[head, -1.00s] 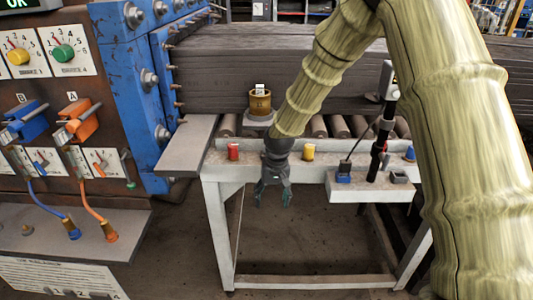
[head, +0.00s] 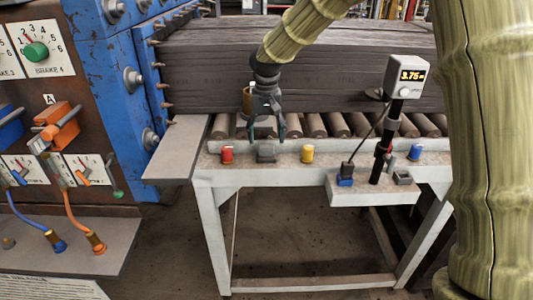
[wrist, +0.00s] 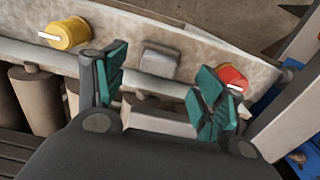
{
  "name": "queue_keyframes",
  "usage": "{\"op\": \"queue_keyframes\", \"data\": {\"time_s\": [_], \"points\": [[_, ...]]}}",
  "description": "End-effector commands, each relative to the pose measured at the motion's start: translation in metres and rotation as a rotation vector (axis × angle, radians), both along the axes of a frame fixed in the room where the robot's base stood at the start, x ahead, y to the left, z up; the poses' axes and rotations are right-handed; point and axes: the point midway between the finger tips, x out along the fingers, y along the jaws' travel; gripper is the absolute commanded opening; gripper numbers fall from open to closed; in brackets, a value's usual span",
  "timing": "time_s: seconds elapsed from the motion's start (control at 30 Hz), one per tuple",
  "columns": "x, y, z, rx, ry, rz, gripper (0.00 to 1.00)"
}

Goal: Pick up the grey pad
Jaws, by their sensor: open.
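A small grey pad (head: 266,152) sits on the pale front rail of the roller table, between a red knob (head: 227,154) and a yellow knob (head: 307,153). The wrist view shows the pad (wrist: 160,61) ahead of my fingers, roughly between them sideways. My gripper (head: 267,138) is open and empty, pointing down just above or behind the pad in the head view. Its green-lined fingertips (wrist: 160,88) stand apart. I cannot tell the exact height gap to the pad.
A display post (head: 385,140) and a side shelf (head: 350,192) stand right of the pad. The long dark stack (head: 340,75) lies behind on rollers. A blue machine frame (head: 115,90) is at left. Rail space between the knobs and pad is clear.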

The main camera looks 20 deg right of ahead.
Motion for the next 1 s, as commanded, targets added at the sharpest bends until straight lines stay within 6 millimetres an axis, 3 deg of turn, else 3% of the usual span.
{"op": "queue_keyframes", "data": {"time_s": [0.27, 0.63, 0.9, 0.93, 1.0], "points": [[0.0, -0.002, -0.015, 0.0, 0.001, -0.002, 0.7], [0.003, -0.002, -0.056, 0.001, 0.002, -0.002, 0.7], [0.004, -0.002, -0.061, 0.0, 0.0, -0.002, 0.7], [0.004, -0.002, -0.061, 0.0, 0.0, -0.002, 0.68], [0.004, -0.002, -0.061, 0.0, 0.0, -0.002, 0.55]]}}
